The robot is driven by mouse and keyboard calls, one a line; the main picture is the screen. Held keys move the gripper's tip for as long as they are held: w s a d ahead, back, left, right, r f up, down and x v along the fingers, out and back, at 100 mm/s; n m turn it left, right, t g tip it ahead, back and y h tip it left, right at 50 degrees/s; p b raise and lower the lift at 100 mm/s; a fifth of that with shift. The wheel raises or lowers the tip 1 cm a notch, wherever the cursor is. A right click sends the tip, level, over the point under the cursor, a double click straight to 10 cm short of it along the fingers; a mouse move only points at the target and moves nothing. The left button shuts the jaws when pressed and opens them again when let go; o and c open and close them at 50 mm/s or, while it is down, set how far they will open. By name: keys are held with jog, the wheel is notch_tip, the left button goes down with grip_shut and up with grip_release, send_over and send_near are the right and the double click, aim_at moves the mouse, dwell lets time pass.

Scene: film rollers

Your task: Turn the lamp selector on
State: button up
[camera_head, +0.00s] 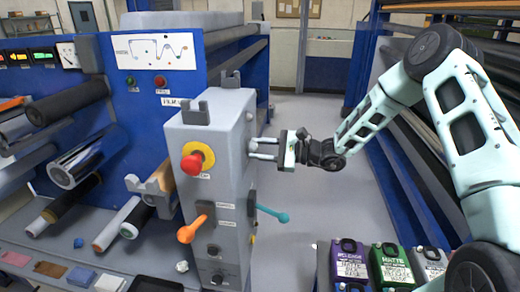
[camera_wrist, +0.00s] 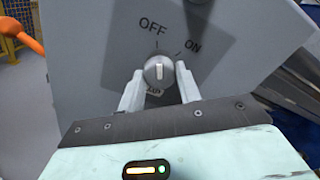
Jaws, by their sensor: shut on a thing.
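The lamp selector (camera_wrist: 159,71) is a small round grey knob with a white pointer line, in the middle of the wrist view. Its plate reads OFF above and ON to the upper right, and the line stands about upright, towards the OFF mark. The label under the knob is partly covered. My gripper (camera_wrist: 160,80) is shut on the knob, one finger on each side.
The post also carries a red stop button (camera_head: 191,163), an orange lever (camera_head: 193,229) and a teal lever (camera_head: 272,213) just below my gripper. The grey floor (camera_head: 310,115) behind is clear.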

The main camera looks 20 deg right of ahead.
jog(key=m+p, duration=0.3)
jog(key=m, duration=0.7)
jog(key=shift+s+m, duration=0.1)
jog(key=shift+m, duration=0.3)
dwell(0.3)
jog(key=o, duration=1)
jog(key=shift+c, duration=0.2)
jog(key=b+v, duration=0.6)
jog(key=v, duration=1.1)
jog(key=shift+d, duration=0.25)
jog(key=shift+s, duration=0.1)
